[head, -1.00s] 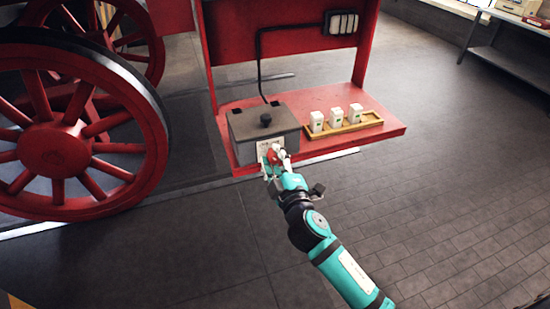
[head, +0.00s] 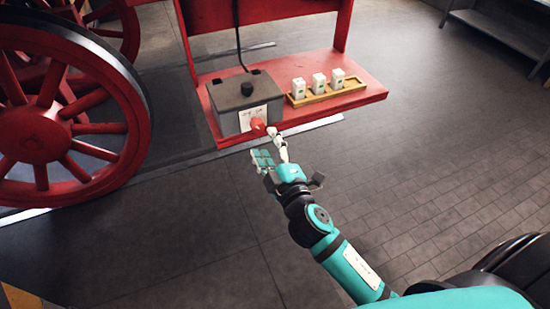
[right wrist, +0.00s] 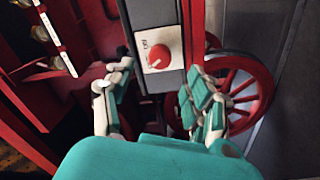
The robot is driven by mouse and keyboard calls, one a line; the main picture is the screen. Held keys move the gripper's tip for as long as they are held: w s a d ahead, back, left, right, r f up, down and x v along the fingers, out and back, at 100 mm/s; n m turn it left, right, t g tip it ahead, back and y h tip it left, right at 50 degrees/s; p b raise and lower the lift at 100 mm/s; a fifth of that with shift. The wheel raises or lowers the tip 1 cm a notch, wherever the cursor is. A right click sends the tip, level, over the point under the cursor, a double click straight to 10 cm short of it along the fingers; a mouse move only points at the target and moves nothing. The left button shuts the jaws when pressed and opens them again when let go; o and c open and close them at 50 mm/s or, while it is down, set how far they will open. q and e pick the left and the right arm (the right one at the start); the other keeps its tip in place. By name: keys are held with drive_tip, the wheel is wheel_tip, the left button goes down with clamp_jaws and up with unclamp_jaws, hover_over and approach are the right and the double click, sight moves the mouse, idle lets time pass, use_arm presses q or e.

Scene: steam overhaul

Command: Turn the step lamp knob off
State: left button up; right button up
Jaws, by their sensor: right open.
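The step lamp knob (head: 258,126) is red and sits on a white label plate on the front of a grey box (head: 228,103). In the right wrist view the knob (right wrist: 158,56) shows between and beyond my fingertips, with a pale pointer mark on its face. The lettering on the plate is too small to read surely. My right gripper (head: 268,146) is open and empty, in front of the box and a little below the knob. Its fingers (right wrist: 158,95) stand to either side in the right wrist view, apart from the knob. My left gripper is not in view.
The box stands on a red step (head: 370,92) with a black knob (head: 247,89) on its top. A yellow tray (head: 330,95) holding several white blocks is right of it. A large red wheel (head: 40,135) stands at left. The floor in front is clear.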

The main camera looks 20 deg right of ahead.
drive_tip(key=s, duration=0.5)
drive_tip(key=shift+s, duration=0.1)
idle(0.3)
drive_tip(key=s+d+f+m+g+b, duration=0.1)
drive_tip(key=s+f+g, duration=0.2)
drive_tip(key=f, duration=1)
drive_tip(key=s+f+m+g+b, duration=0.1)
drive_tip(key=s+f+m+g, duration=0.15)
drive_tip(key=f, duration=1.05)
drive_tip(key=s+d+f+m+g+b, duration=0.1)
drive_tip(key=s+f+g, duration=0.15)
drive_tip(key=f, duration=1.05)
drive_tip(key=s+d+f+m+g, duration=0.1)
drive_tip(key=s+f+m+g, duration=0.1)
drive_tip(key=s+f, duration=0.6)
drive_tip(key=s+d+f+m+g+b, duration=0.1)
drive_tip(key=s+f+g, duration=0.3)
drive_tip(key=s+f, duration=0.4)
drive_tip(key=s+d+f+m+g+b, duration=0.1)
drive_tip(key=s+d+f+m+g, duration=0.1)
drive_tip(key=s+f, duration=0.6)
drive_tip(key=s+m+g, duration=0.1)
drive_tip(key=s, duration=0.6)
drive_tip(key=shift+d, duration=0.2)
